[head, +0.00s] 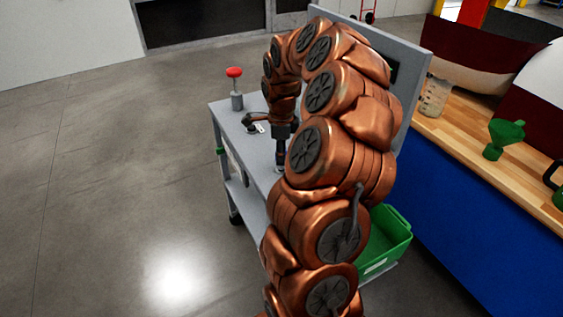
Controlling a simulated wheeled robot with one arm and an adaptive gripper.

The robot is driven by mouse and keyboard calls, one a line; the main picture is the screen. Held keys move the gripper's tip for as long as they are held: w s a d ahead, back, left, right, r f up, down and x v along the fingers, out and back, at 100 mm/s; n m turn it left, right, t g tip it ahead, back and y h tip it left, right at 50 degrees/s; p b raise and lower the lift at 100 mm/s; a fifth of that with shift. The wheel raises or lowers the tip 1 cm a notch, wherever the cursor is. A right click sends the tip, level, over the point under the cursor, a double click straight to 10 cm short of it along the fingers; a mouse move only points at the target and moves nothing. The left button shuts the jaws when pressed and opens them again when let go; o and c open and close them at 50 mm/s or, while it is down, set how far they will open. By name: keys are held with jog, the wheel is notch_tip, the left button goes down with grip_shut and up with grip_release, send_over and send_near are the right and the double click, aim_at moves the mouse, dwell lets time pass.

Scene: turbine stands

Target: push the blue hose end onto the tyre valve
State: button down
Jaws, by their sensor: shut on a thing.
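My gripper (281,158) points down over the top of a grey cart (232,120), seen small and partly behind my copper arm. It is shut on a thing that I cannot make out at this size. I cannot pick out the blue hose end or the tyre valve; my arm covers the right part of the cart top. I cannot tell whether the gripper touches the cart top.
A red-knobbed post (235,86) and a small dark fitting (251,124) stand on the cart, left of my gripper. A grey upright panel (412,90) rises behind. A green bin (394,236) and a wooden-topped blue bench (470,157) are at right. Floor at left is clear.

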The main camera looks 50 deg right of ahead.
jog(key=shift+r, duration=0.1)
jog(key=shift+r+b, duration=0.65)
jog(key=shift+r, duration=0.8)
